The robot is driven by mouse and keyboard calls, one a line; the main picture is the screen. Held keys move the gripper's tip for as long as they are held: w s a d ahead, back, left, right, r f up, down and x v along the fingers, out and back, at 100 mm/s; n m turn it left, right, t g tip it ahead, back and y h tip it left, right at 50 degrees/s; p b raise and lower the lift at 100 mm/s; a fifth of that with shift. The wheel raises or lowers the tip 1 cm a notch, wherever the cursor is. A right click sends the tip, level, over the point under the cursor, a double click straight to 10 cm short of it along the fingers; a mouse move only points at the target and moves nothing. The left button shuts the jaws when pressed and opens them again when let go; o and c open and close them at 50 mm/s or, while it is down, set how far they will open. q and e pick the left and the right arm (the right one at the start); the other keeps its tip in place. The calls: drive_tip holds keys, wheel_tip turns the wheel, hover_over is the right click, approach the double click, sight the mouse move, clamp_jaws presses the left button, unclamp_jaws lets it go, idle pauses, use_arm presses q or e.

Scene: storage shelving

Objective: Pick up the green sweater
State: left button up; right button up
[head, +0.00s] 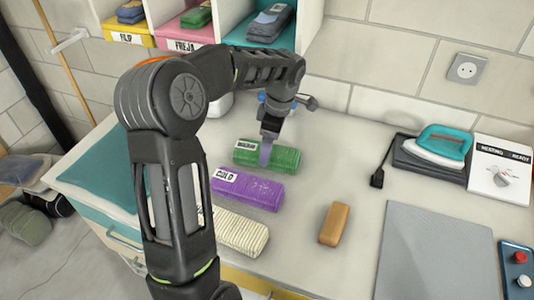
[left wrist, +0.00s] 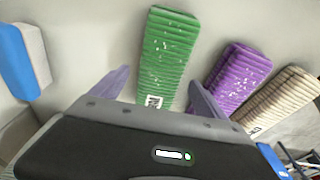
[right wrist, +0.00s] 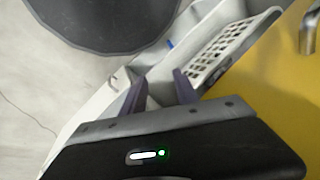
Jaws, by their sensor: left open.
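The green sweater (head: 287,159) is a folded, ribbed bundle with a white label, lying on the white table in the head view. It also shows in the left wrist view (left wrist: 168,50), upright in the picture between the fingertips. My left gripper (head: 266,152) points down over the green sweater. Its purple fingers are spread with nothing held, and it also shows in the left wrist view (left wrist: 158,84). I cannot tell whether the fingers touch the sweater. My right gripper (right wrist: 158,82) shows only in the right wrist view, with fingers apart and empty.
A purple folded sweater (head: 250,189) and a cream one (head: 240,230) lie in front of the green one. A brown block (head: 335,223), grey mat (head: 430,255) and teal iron (head: 440,143) are to the right. Labelled shelf compartments (head: 185,38) stand behind.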

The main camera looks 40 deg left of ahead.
use_arm(q)
drive_tip(key=shift+s+a+f, duration=0.1)
drive_tip(key=shift+a+f, duration=0.1)
drive_tip(key=shift+f, duration=1.2)
drive_tip(key=c, duration=1.7)
drive_tip(key=shift+r, duration=0.15)
drive_tip(key=shift+c, duration=0.2)
drive_tip(key=shift+r, duration=0.9)
drive_tip(key=shift+r+b, duration=0.45)
drive_tip(key=shift+r, duration=0.2)
drive_tip(key=w+d+b, duration=0.1)
drive_tip(key=d, duration=0.4)
drive_tip(key=w+d+b, duration=0.1)
drive_tip(key=w+d, duration=0.1)
drive_tip(key=d, duration=0.4)
drive_tip(key=w+d+b, duration=0.1)
drive_tip(key=w+d, duration=0.1)
drive_tip(key=d, duration=0.4)
drive_tip(key=shift+w+d+r, duration=0.1)
drive_tip(key=shift+w, duration=0.15)
